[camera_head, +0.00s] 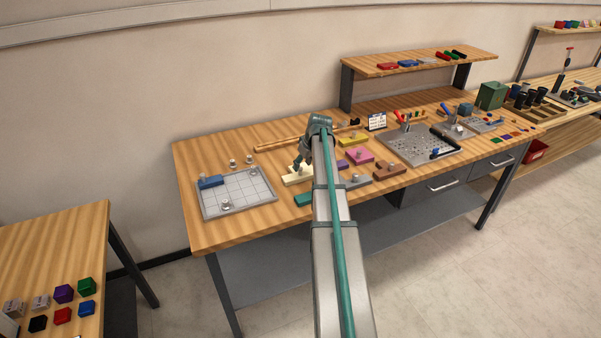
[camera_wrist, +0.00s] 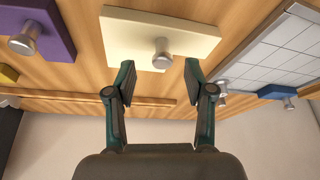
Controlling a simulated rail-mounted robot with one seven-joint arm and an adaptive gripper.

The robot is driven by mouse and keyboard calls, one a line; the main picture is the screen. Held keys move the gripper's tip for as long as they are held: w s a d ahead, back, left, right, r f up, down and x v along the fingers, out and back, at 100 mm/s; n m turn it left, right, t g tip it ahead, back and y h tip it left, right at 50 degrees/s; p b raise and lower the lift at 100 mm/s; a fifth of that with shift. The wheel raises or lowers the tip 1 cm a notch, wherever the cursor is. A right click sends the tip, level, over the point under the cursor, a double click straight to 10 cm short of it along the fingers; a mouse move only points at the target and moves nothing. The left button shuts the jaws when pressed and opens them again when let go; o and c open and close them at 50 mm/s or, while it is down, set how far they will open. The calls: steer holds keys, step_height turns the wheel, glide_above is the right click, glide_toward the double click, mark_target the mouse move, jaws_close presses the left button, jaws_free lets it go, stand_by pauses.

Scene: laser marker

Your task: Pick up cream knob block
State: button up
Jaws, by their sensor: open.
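The cream knob block (camera_head: 297,175) lies on the wooden workbench, a flat cream plate with a metal knob on top. In the wrist view the cream block (camera_wrist: 140,32) is at the top centre, with its knob (camera_wrist: 162,53) at its lower edge in the picture. My gripper (camera_head: 300,163) is above the block in the head view, partly hiding it. In the wrist view my gripper (camera_wrist: 158,75) is open, its two dark teal fingers to either side of the knob in the picture. Nothing is held. Whether the fingers reach down to knob height is not clear.
A gridded tray (camera_head: 236,193) with a blue block (camera_head: 211,182) lies to the left. A pink knob block (camera_head: 360,156), a brown one (camera_head: 389,169) and a teal one (camera_head: 303,199) lie nearby. A long wooden strip (camera_head: 285,144) lies behind.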

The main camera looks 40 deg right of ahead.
steer(key=shift+p+x, duration=0.65)
steer(key=shift+x, duration=1.25)
steer(key=shift+a, duration=0.15)
jaws_close()
